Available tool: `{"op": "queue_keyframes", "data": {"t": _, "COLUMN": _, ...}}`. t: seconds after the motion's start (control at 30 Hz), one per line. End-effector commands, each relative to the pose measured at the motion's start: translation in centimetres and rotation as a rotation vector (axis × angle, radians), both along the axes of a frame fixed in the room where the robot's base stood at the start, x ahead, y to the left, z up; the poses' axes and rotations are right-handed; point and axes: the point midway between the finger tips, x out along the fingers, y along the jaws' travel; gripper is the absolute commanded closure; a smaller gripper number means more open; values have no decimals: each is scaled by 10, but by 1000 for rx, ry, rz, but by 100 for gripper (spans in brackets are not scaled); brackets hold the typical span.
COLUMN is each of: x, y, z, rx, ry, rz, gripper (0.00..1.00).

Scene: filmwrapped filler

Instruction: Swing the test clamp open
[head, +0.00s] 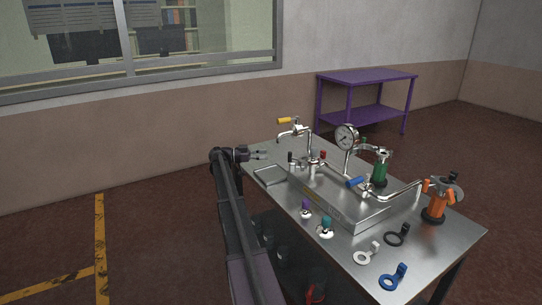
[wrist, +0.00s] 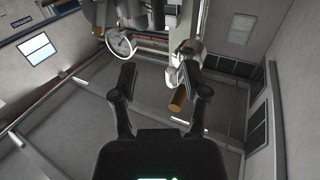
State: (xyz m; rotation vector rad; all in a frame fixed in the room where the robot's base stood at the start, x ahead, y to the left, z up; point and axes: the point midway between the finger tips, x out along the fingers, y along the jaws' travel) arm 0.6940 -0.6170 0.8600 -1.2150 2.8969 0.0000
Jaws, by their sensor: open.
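My gripper (head: 259,156) is at the back left end of the steel table, open and empty. In the wrist view its two fingers (wrist: 158,76) stand apart with nothing between the tips. A silver fitting (wrist: 188,50) with an amber-yellow handle (wrist: 178,101) shows by the right finger; I cannot tell whether they touch. In the head view a yellow handle (head: 284,121) sits on a chrome pipe fitting beyond my gripper. No part is plainly labelled as the test clamp.
The steel table (head: 420,262) carries a raised plate (head: 346,209), a pressure gauge (head: 346,137), a blue-handled valve (head: 356,182), a green-bodied part (head: 380,168) and loose rings (head: 397,235). A purple shelf table (head: 367,78) stands behind. The floor at left is clear.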

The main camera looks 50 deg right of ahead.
Motion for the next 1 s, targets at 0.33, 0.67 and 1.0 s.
{"op": "queue_keyframes", "data": {"t": 0.33, "x": 6, "y": 6, "z": 0, "rx": 0, "ry": 0, "rz": 0, "gripper": 40}}
{"op": "queue_keyframes", "data": {"t": 0.67, "x": 1, "y": 4, "z": 3, "rx": 16, "ry": -10, "rz": 8, "gripper": 100}}
{"op": "queue_keyframes", "data": {"t": 1.0, "x": -33, "y": -11, "z": 13, "rx": 168, "ry": -131, "rz": 92, "gripper": 100}}
